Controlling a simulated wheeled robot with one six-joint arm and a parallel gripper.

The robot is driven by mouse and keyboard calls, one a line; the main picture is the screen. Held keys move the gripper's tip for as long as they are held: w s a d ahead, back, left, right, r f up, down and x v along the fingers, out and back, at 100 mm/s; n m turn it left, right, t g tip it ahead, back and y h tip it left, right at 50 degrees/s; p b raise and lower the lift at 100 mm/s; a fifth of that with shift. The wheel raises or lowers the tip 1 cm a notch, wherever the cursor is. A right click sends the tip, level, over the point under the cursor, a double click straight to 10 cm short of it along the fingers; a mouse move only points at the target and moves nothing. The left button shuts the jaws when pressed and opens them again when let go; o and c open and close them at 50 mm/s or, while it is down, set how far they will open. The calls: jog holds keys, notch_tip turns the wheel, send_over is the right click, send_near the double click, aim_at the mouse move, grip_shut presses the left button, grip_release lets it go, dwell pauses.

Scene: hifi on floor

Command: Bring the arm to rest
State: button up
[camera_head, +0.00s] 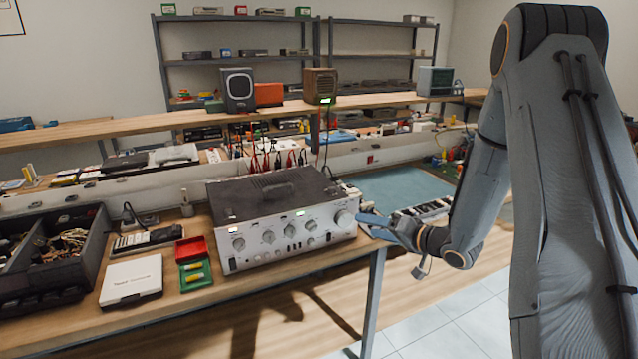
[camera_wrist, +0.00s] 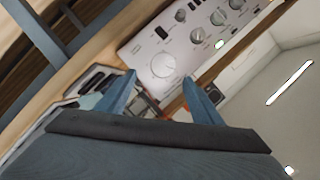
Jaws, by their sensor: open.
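My arm rises at the right of the head view and bends down to the workbench. My gripper (camera_head: 372,222) is at the right end of the silver hi-fi amplifier (camera_head: 285,240), close to its front corner. In the wrist view my gripper's two blue fingers (camera_wrist: 160,92) are spread apart with nothing held between them. The amplifier's front panel (camera_wrist: 200,30) with its large knob lies just beyond the fingertips. I cannot tell whether a finger touches the amplifier.
A white box (camera_head: 132,281), a green and red tray (camera_head: 195,272) and a dark divided bin (camera_head: 60,255) stand left of the amplifier. A blue mat (camera_head: 400,187) lies behind my gripper. Speakers (camera_head: 238,90) stand on the raised shelf. Tiled floor (camera_head: 450,335) is open below the bench's right end.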

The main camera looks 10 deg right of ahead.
jog(key=s+a+r+n+g+h, duration=0.1)
jog(key=s+g+h, duration=0.3)
jog(key=s, duration=1.1)
jog(key=s+a+r+n+g+h, duration=0.2)
jog(key=s+a+g+h, duration=0.2)
jog(key=s, duration=1)
jog(key=g, duration=0.3)
jog(key=shift+s+a+n, duration=0.15)
jog(key=shift+s+n, duration=0.15)
jog(key=shift+s, duration=0.05)
